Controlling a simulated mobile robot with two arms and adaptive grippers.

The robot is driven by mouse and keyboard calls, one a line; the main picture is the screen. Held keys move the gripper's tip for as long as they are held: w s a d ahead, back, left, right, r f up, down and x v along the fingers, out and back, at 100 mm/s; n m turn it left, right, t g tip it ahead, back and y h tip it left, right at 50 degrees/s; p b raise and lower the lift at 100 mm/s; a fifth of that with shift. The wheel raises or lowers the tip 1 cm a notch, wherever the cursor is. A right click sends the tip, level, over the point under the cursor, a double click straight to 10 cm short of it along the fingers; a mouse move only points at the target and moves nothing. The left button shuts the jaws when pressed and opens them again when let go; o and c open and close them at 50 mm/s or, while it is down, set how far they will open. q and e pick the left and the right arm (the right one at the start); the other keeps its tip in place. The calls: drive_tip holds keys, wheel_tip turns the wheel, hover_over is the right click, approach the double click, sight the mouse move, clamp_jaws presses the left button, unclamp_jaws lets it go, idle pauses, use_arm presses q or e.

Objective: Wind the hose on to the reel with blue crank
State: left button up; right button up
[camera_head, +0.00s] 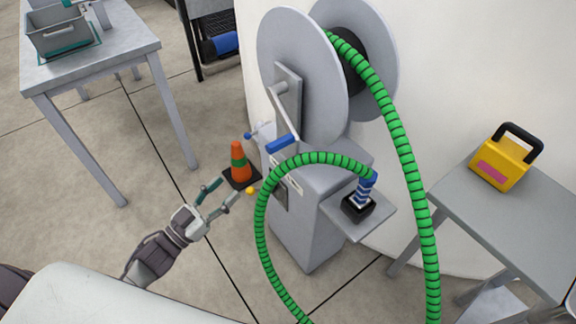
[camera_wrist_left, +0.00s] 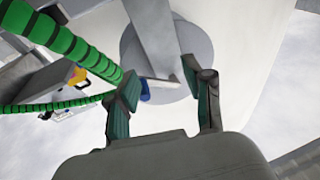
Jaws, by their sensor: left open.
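The reel (camera_head: 300,60) has two grey discs on a grey stand in the head view. The green ribbed hose (camera_head: 401,150) hangs from it, runs down out of view and loops back up to a blue end in a black holder (camera_head: 357,207) on a side shelf. The blue crank (camera_head: 282,143) sticks out at the reel's front. My left gripper (camera_head: 232,187) is open and empty, below and left of the crank, apart from it. In the left wrist view the open fingers (camera_wrist_left: 165,90) frame the reel disc, with the blue crank handle (camera_wrist_left: 145,90) beyond, near the left finger. My right gripper is not seen.
An orange cone (camera_head: 239,163) with a green band shows just behind my left gripper. A small yellow knob (camera_head: 250,190) and a lever with a blue knob (camera_head: 248,136) are near it. A yellow box (camera_head: 502,163) stands on the right table (camera_head: 500,222).

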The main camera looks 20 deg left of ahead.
sight(279, 144)
use_arm(q)
drive_tip(key=s+d+r+m+g+h, duration=0.1)
drive_tip(key=s+d+r+m+h, duration=0.15)
drive_tip(key=d+r+h, duration=0.35)
drive_tip(key=shift+m+y, duration=0.45)
drive_tip(key=shift+y, duration=0.05)
drive_tip(key=x, duration=0.4)
drive_tip(key=a+x, duration=0.1)
drive_tip(key=x, duration=0.3)
drive_tip(key=w+r+x, duration=0.1)
drive_tip(key=x, duration=0.3)
drive_tip(key=shift+w+a+r, duration=0.15)
drive_tip(key=shift+w+r, duration=0.05)
drive_tip(key=shift+w, duration=0.05)
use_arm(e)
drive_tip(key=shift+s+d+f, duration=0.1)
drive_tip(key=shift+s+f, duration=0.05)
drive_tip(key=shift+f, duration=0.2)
use_arm(q)
clamp_jaws()
